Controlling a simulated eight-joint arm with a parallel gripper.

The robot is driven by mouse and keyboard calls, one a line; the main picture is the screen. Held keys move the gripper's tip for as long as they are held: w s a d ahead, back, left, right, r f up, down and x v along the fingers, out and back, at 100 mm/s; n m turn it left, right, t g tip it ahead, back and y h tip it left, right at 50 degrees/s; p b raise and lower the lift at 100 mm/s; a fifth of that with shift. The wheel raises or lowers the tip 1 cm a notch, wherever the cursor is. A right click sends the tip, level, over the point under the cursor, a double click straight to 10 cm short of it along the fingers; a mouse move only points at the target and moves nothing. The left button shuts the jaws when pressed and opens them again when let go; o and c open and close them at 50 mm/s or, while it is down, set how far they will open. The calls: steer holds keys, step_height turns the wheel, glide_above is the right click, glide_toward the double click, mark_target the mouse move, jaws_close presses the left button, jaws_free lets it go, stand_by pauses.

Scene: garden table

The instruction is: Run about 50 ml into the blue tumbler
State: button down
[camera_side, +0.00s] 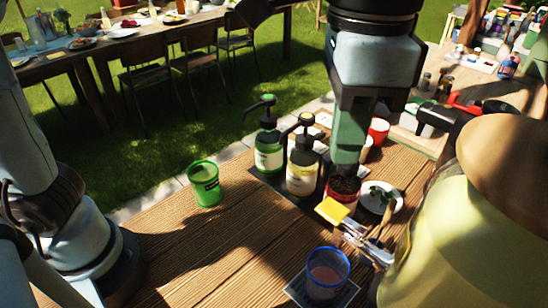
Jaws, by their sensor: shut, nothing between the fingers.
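The blue-rimmed tumbler (327,274) stands upright on a small dark mat (347,294) at the bottom of the side view. Its inside looks pinkish-brown; I cannot tell whether that is liquid. A large clear dispenser (450,240) with yellow contents and a wooden lid fills the right edge. A silver tap (370,248) with a yellow lever (333,211) sticks out from it to the left, behind the tumbler in the picture. My gripper (346,174) points down, shut and empty, just above the lever in the picture. I cannot tell whether it touches the lever.
Two pump bottles, green (268,155) and yellow-labelled (302,173), stand left of my gripper. A green cup (205,184) is farther left. The front-left tabletop is clear.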

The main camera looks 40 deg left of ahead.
mark_target(332, 209)
steer(key=shift+f, duration=3.55)
steer(key=shift+f, duration=0.1)
steer(key=shift+f, duration=0.85)
step_height(332, 209, up, 8)
stand_by(0.4)
